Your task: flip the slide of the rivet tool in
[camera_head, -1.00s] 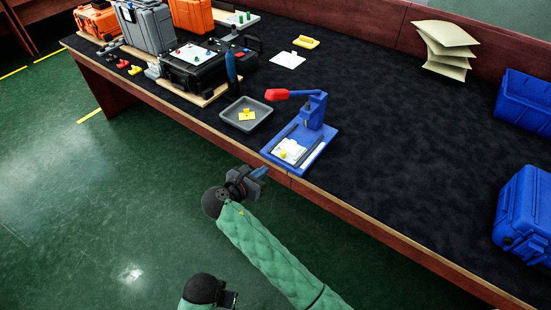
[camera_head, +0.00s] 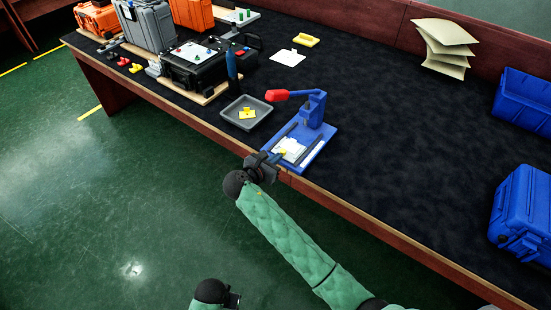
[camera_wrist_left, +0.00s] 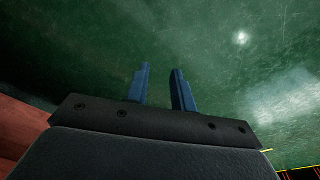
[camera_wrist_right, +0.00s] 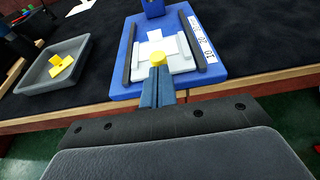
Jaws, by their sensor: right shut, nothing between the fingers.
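The rivet tool (camera_head: 312,112) stands near the table's front edge, with a blue base, a blue post and a red lever handle (camera_head: 277,95). My right gripper (camera_head: 274,157) is shut and empty at the slide's near end. My left gripper (camera_wrist_left: 160,78) is open and empty over the green floor.
A grey tray (camera_head: 228,116) with a yellow piece stands left of the tool. A black case (camera_head: 195,75) and other cases stand farther left. Blue bins (camera_head: 520,205) are at the right. The dark table top (camera_head: 400,140) right of the tool is clear.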

